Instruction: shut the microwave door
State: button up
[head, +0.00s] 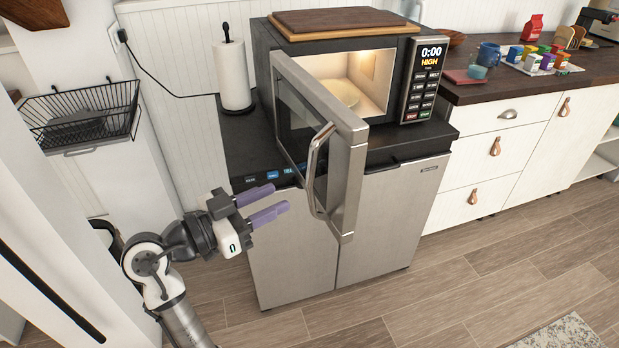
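The microwave (408,62) stands on a dark-topped steel cabinet, its lit inside showing a round plate. Its door (350,195) is open, hinged at the left, and swings out toward me past the cabinet's front edge. The door's curved metal handle (313,170) is on the door's outer side near its free edge. My gripper (280,199) is left of the door, with its two purple fingers apart and nothing between them. The fingers point right toward the handle, with a gap between, and do not appear to touch it.
A paper towel roll (232,75) stands left of the microwave. Wooden boards (340,20) lie on top of it. A black wire basket (80,118) hangs at the left. The counter (500,82) at the right holds a mug and several small boxes. Floor in front is clear.

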aim_at(309, 181)
jog(key=p+x, duration=0.2)
jog(key=x, duration=0.7)
grip_shut()
